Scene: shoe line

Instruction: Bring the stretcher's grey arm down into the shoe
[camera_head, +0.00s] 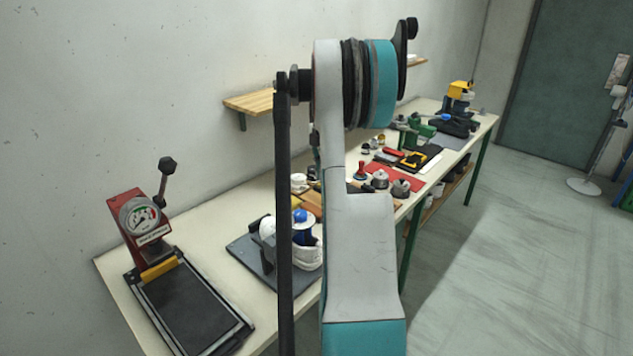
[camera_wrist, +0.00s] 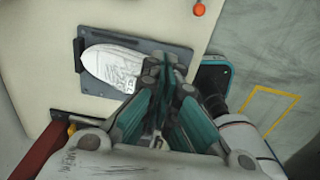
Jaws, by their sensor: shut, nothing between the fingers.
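The white shoe (camera_wrist: 112,66) lies on a dark grey base plate (camera_wrist: 185,62) in the wrist view, with a dark upright bracket (camera_wrist: 79,53) at its left end. My gripper (camera_wrist: 166,66) is shut and empty, above the plate at the shoe's right end. In the head view, the plate (camera_head: 250,262) and part of the shoe (camera_head: 308,258) show behind my arm, with a blue part and blue knob (camera_head: 299,216) by the shoe. I cannot make out the stretcher's grey arm; my arm and gripper cover part of this place.
A red press with a gauge (camera_head: 139,217) and a raised black lever stands on the workbench (camera_head: 215,262) at left. A wooden wall shelf (camera_head: 250,103) is behind. Red mat (camera_head: 395,177), metal pots and tools lie further along the bench.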

